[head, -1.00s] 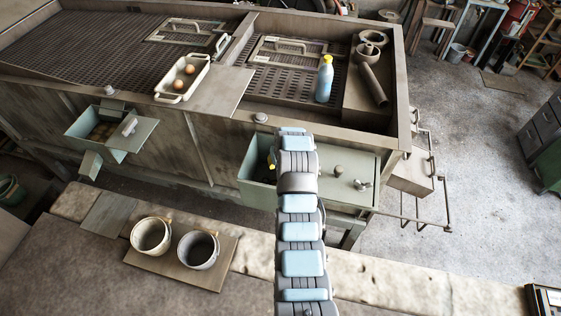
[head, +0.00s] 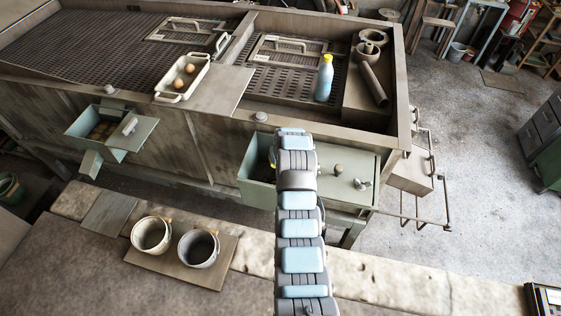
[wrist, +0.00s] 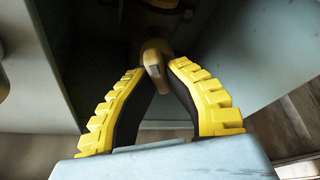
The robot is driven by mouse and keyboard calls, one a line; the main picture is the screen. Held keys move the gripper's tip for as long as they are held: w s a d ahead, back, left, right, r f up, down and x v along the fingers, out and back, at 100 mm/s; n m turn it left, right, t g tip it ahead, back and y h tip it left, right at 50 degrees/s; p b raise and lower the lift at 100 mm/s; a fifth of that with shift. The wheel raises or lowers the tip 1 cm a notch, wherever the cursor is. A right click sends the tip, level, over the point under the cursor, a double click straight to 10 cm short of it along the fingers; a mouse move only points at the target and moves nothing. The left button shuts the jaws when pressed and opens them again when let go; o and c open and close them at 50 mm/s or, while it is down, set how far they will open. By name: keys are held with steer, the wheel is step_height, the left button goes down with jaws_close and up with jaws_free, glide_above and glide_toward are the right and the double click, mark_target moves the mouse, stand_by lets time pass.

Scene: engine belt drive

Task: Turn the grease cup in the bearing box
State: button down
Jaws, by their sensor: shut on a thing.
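The green bearing box (head: 257,194) hangs on the front of the long machine bed in the head view, with its left part open. My arm covers part of it. In the wrist view the box's inner wall (wrist: 272,40) surrounds my gripper. My gripper (wrist: 157,66) has yellow ribbed fingers pointing into the box, their tips closed on the brownish grease cup (wrist: 155,54). The cup's lower end shows between the tips, and its upper part runs into shadow. In the head view the cup is hidden, and only a sliver of the gripper shows beside my arm.
Small fittings (head: 361,184) stand on the box's closed right part. A blue bottle (head: 324,78) and a tray with two eggs (head: 182,78) are on the bed above. Two pots (head: 199,248) stand on the front ledge. A second green box (head: 110,132) hangs farther left.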

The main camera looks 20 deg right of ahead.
steer(key=shift+f, duration=0.1)
steer(key=m+h+b, duration=0.1)
steer(key=m, duration=0.2)
steer(key=shift+a+f+g+b, duration=0.1)
steer(key=shift+f+g+b, duration=0.05)
steer(key=shift+g+b, duration=0.15)
steer(key=shift+m+h+b, duration=0.6)
steer(key=shift+m+b, duration=0.25)
steer(key=shift+m, duration=0.65)
steer(key=c, duration=1)
jaws_free()
steer(key=shift+c, duration=0.2)
steer(key=shift+r, duration=0.2)
